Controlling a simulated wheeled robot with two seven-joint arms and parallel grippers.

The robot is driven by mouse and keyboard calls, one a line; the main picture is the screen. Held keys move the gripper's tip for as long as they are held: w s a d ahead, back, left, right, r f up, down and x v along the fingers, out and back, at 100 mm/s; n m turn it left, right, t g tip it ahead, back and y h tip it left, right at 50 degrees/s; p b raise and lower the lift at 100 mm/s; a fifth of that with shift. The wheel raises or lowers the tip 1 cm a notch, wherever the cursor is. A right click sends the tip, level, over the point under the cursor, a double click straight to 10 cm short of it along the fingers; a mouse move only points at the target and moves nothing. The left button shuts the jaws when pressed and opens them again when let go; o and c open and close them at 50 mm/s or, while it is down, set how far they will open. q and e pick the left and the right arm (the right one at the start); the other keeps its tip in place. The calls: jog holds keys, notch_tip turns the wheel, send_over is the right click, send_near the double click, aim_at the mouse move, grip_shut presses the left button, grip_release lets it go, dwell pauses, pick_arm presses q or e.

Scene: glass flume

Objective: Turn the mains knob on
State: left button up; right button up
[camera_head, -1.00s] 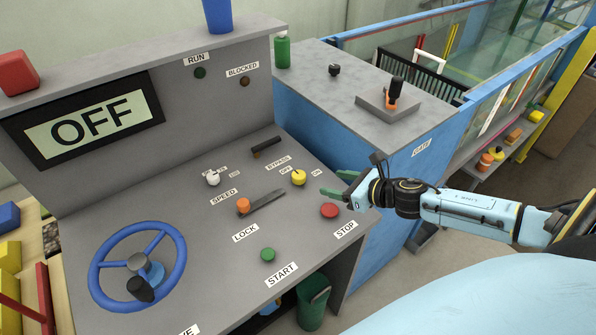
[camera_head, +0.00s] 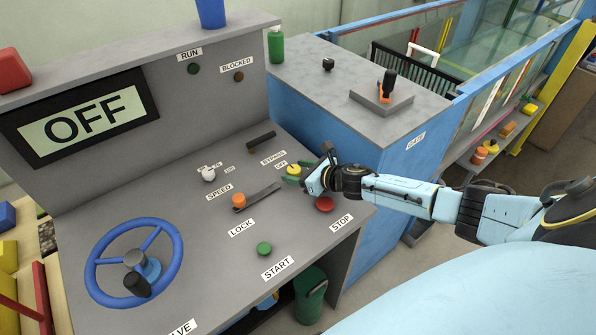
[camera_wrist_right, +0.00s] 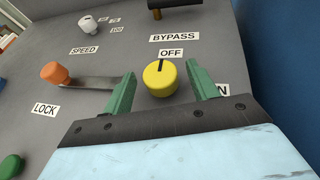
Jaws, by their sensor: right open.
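The mains knob is the yellow knob (camera_head: 293,170) at the right of the grey console. In the right wrist view the yellow knob (camera_wrist_right: 160,78) has a dark pointer mark directed at the OFF label (camera_wrist_right: 171,53). A label ending in N (camera_wrist_right: 222,89) is partly hidden behind a finger. My right gripper (camera_head: 297,178) is open at the knob. In the right wrist view its green fingers (camera_wrist_right: 162,90) stand on either side of the knob, with gaps visible. The display (camera_head: 80,120) reads OFF. My left gripper is not in view.
Close by are the red STOP button (camera_head: 324,204), the orange LOCK knob (camera_head: 239,201) with its bar, the black BYPASS handle (camera_head: 261,140) and the white SPEED knob (camera_head: 208,174). The green START button (camera_head: 264,248) and blue wheel (camera_head: 135,262) are farther left.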

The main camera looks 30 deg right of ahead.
jog(key=shift+w, duration=0.1)
jog(key=c, duration=1)
